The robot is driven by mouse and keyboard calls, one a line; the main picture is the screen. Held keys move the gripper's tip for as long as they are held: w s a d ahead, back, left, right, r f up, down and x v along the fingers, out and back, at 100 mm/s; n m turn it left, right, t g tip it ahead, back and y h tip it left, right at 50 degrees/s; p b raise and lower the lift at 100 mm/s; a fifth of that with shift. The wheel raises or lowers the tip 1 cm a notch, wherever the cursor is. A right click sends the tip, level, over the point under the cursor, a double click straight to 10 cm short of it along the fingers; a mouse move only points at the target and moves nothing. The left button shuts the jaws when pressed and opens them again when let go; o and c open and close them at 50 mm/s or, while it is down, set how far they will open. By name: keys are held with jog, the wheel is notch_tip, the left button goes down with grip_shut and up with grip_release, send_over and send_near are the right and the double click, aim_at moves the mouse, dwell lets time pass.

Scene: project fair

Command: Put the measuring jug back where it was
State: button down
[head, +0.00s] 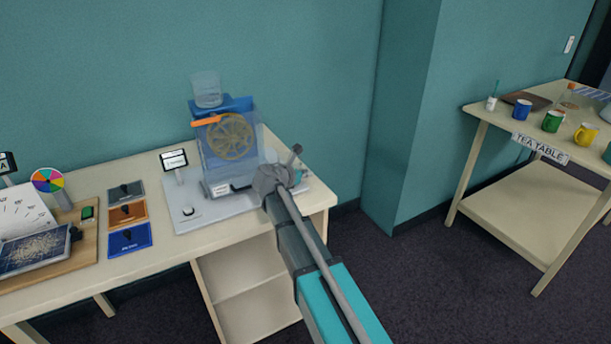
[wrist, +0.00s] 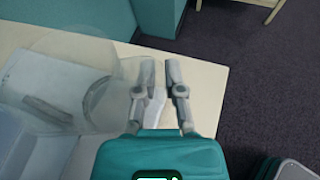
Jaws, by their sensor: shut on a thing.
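The measuring jug (wrist: 104,108) is clear and see-through in the wrist view, just left of the fingers. My gripper (wrist: 160,78) is shut on the jug's pale handle, which lies between the two fingers. In the head view my gripper (head: 280,176) is at the right side of the water-wheel model, over the right end of the display table (head: 312,200). The jug is mostly hidden there behind my gripper. I cannot tell whether its base touches the table.
The water-wheel model (head: 242,170) with a clear tank (head: 207,90) on top stands on a grey base (head: 186,217) close left of my gripper. A small sign (head: 174,160) stands beside it. Coloured plates (head: 130,239) lie further left. The tea table (head: 500,118) with mugs is far right.

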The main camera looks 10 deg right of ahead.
jog(key=shift+f, duration=0.1)
jog(key=c, duration=1.2)
grip_release()
jog(key=shift+f, duration=0.1)
jog(key=o, duration=0.5)
jog(key=shift+c, duration=0.2)
jog(key=shift+r, duration=0.2)
jog(key=shift+s+a+r, duration=0.1)
jog(key=p+v, duration=0.4)
jog(key=v, duration=0.7)
jog(key=shift+s+a+r+p, duration=0.15)
jog(key=shift+s+a+p, duration=0.1)
jog(key=shift+p, duration=0.05)
jog(key=shift+d, duration=0.1)
